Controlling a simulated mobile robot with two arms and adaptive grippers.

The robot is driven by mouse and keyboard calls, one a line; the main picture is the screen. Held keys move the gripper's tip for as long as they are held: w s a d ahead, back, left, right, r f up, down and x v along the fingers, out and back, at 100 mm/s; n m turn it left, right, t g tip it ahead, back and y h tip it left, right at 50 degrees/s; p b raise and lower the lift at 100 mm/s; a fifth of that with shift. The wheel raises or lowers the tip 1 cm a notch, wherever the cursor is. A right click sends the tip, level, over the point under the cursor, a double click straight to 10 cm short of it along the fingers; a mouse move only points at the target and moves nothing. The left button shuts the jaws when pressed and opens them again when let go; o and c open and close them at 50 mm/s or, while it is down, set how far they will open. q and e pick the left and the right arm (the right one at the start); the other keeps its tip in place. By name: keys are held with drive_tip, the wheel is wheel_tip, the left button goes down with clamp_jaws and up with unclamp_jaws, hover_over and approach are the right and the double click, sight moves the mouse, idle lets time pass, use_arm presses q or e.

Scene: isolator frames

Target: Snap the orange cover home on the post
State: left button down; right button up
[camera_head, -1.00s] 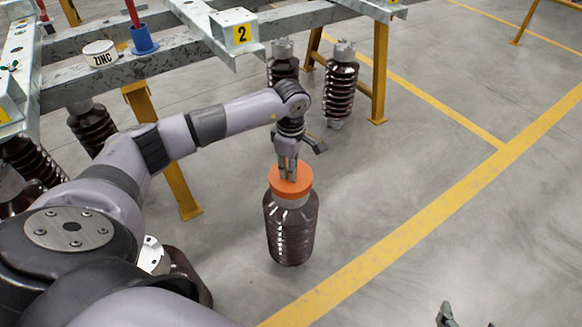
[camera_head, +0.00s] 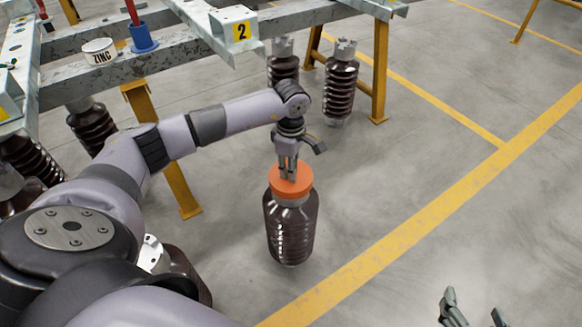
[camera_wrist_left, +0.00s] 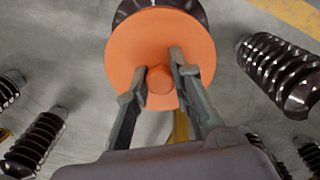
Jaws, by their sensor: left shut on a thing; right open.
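The orange cover (camera_head: 291,181) sits on top of a dark brown ribbed post (camera_head: 290,228) that stands upright on the floor. My left gripper (camera_head: 288,175) points down at the cover from above. In the left wrist view the orange cover (camera_wrist_left: 160,45) is a round disc with a small central knob (camera_wrist_left: 160,80), and the left gripper's fingers (camera_wrist_left: 160,75) are shut on that knob. Whether the cover is fully seated cannot be told. My right gripper (camera_head: 473,307) shows at the bottom edge, open and empty, away from the post.
A steel frame on yellow legs (camera_head: 379,75) stands at the back left, carrying a ZINC tub (camera_head: 100,52) and a blue cup (camera_head: 144,38). Several other brown posts (camera_head: 340,85) stand near it. The floor to the right is clear, with yellow lines.

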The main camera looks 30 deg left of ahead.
drive_tip(key=shift+w+r, duration=0.1)
drive_tip(key=shift+r, duration=0.05)
use_arm(q)
drive_tip(key=shift+f, duration=0.1)
drive_tip(key=c, duration=1.3)
unclamp_jaws()
drive_tip(key=shift+c, duration=0.2)
use_arm(e)
drive_tip(key=shift+w+a+r, duration=0.1)
drive_tip(key=shift+w+r, duration=0.05)
use_arm(q)
wheel_tip(320, 180, up, 12)
